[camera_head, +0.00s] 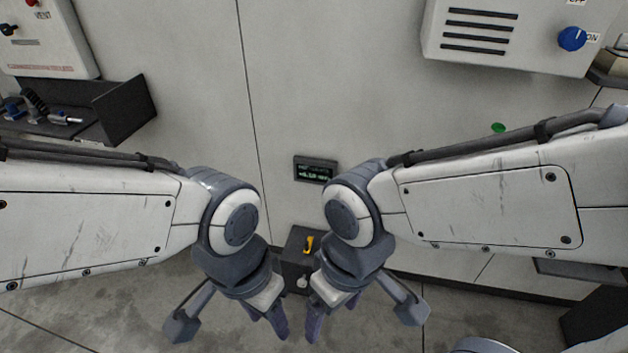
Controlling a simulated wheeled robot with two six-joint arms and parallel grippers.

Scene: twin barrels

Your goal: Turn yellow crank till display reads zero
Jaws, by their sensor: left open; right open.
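The yellow crank (309,244) is small and sits on a dark box (297,240) low against the wall, seen between my two wrists. The display (315,170) is a dark panel with green digits on the wall above the box; its reading is too small to make out. My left gripper (225,325) is open and empty, to the left of and in front of the crank. My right gripper (360,322) is open and empty, to the right of and in front of the crank. Parts of the box are hidden behind my wrists.
A white panel with a blue knob (571,38) is on the wall at upper right. A dark shelf (125,108) with small tools juts out at left, below another white panel (45,40). A green button (498,128) is on the wall at right. Concrete floor lies below.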

